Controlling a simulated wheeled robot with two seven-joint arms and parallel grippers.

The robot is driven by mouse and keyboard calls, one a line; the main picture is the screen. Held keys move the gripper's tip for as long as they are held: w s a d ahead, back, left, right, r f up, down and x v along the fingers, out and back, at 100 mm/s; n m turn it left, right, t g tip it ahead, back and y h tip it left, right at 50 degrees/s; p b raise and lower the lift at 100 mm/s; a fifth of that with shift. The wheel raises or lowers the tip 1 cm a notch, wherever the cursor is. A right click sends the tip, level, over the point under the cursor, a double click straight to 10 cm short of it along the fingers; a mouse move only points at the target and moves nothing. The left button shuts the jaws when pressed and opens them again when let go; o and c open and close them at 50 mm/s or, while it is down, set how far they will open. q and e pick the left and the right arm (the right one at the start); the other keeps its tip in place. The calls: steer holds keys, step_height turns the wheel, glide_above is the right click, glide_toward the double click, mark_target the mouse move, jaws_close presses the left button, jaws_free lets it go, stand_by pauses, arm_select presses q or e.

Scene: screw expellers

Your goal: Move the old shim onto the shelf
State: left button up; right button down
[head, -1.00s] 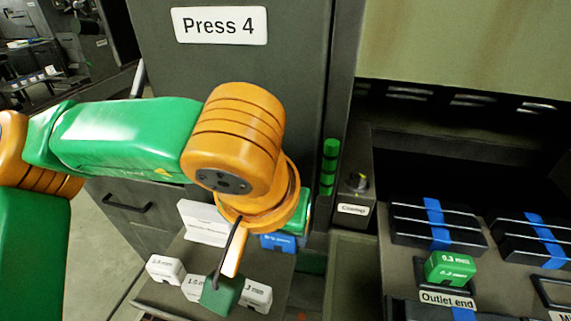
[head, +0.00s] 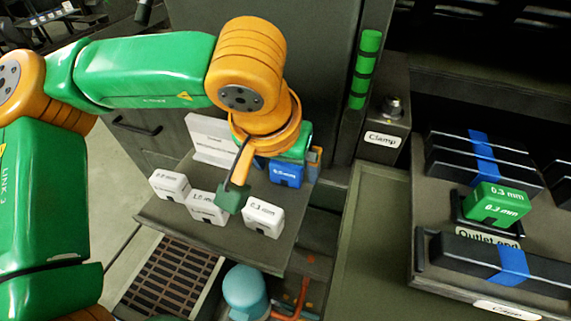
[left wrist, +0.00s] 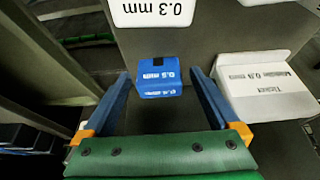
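A blue shim block marked 0.5 mm (head: 286,173) sits on the dark shelf plate (head: 230,245), at its back right. It also shows in the left wrist view (left wrist: 160,77). My left gripper (left wrist: 158,72) is open, its two blue fingers on either side of the blue block with visible gaps. In the head view the fingertips are mostly hidden behind the wrist. A green shim block marked 0.3 mm (head: 497,203) sits in a dark holder at the outlet end on the right. The frames do not show which block is the old one. My right gripper is not in view.
Several white blocks share the shelf, including a 0.3 mm one (head: 263,217) at the front right. A white card or box (head: 212,140) stands at the back. Black bars with blue bands (head: 480,265) flank the green block. A clamp knob (head: 392,108) stands between.

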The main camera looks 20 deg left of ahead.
arm_select(q)
steer(key=shift+r, duration=0.15)
steer(key=p+v, duration=0.1)
steer(key=v, duration=1.1)
steer(key=shift+p, duration=0.3)
steer(key=shift+d, duration=0.1)
step_height(320, 180, up, 14)
steer(key=p, duration=1.4)
steer(key=shift+p, duration=0.35)
